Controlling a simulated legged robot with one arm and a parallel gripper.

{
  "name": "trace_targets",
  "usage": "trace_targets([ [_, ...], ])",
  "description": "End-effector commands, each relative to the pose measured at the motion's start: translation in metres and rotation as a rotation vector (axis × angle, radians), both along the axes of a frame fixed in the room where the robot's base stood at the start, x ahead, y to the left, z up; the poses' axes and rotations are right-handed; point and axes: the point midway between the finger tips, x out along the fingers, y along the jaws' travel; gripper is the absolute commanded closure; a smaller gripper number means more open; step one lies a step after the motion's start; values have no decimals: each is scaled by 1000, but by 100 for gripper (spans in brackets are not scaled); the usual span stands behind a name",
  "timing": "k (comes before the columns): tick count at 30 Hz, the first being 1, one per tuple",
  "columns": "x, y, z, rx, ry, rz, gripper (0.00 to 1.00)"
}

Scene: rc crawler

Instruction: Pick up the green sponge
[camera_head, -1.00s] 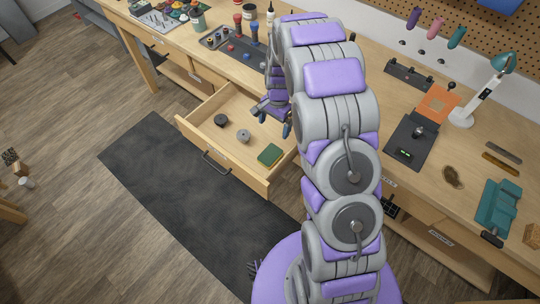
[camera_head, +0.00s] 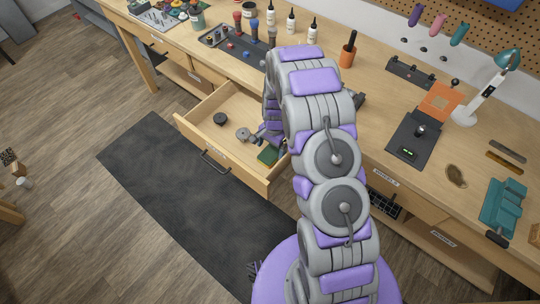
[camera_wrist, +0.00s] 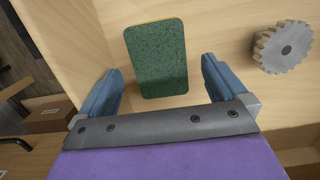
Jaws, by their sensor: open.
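The green sponge (camera_wrist: 157,58) lies flat on the floor of the open wooden drawer, with a thin yellowish edge at its far end. In the head view the sponge (camera_head: 268,154) is partly hidden by my gripper (camera_head: 264,140), which reaches down into the drawer. In the wrist view my gripper (camera_wrist: 160,88) is open, with one blue finger on each side of the sponge's near part. There is a gap between each finger and the sponge. Whether the fingertips touch the drawer floor cannot be told.
The drawer (camera_head: 222,162) also holds a grey gear (camera_head: 243,134), seen right of the sponge in the wrist view (camera_wrist: 283,47), and a dark round part (camera_head: 220,119). A drawer wall (camera_wrist: 65,50) runs close left of the gripper. The workbench top (camera_head: 375,120) carries tools and bottles.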

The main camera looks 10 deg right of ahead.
Motion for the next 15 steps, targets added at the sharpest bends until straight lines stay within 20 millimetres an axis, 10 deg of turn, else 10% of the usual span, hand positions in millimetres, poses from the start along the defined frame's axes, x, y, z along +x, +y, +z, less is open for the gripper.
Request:
trace_targets([
  [15,-2,3,-31,0,-3,0,7],
])
